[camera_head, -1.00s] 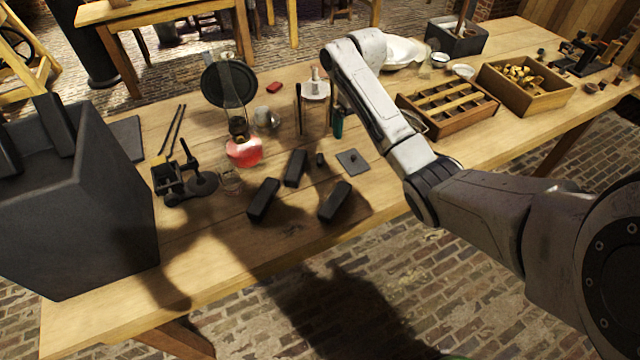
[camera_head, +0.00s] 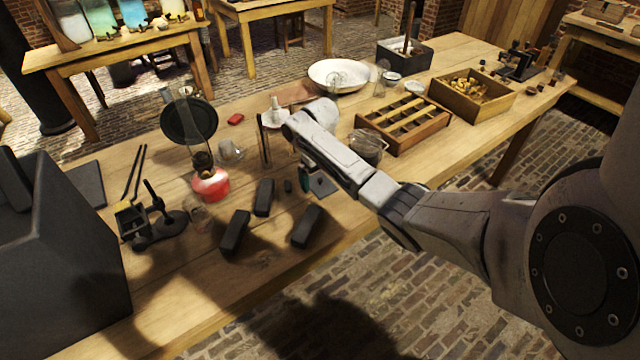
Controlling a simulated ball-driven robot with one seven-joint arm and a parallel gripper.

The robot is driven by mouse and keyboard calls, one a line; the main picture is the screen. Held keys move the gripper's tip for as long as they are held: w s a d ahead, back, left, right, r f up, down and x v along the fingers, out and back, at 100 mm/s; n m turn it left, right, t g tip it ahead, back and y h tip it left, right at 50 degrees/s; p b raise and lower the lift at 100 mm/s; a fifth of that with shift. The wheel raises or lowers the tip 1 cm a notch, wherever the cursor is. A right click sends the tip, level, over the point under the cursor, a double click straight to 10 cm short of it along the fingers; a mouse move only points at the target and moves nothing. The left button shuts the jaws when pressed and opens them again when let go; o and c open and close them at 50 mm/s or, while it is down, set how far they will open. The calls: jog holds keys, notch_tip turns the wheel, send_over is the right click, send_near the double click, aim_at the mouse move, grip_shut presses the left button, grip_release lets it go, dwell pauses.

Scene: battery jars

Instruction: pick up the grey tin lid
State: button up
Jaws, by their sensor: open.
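A small flat grey square plate with a knob, which looks like the grey tin lid (camera_head: 323,186), lies on the wooden workbench (camera_head: 275,262) right of the dark blocks. My forearm passes in front of its right side. My gripper (camera_head: 306,178) hangs from the far end of the arm, mostly hidden behind the forearm. A dark teal finger part shows just left of the lid, overlapping its edge in the picture. I cannot tell the height between them. The gripper is open, and I see nothing held in it.
Dark blocks (camera_head: 235,232) lie left of the lid. A red-based lamp (camera_head: 211,185) and a dark stand (camera_head: 168,222) are farther left. A wire-topped glass jar (camera_head: 369,147) and a divided wooden tray (camera_head: 440,128) stand to the right. The front bench strip is clear.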

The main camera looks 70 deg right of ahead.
jog(key=shift+f, duration=0.25)
jog(key=shift+c, duration=0.5)
jog(key=c, duration=1)
jog(key=shift+o, duration=0.2)
jog(key=shift+r, duration=0.1)
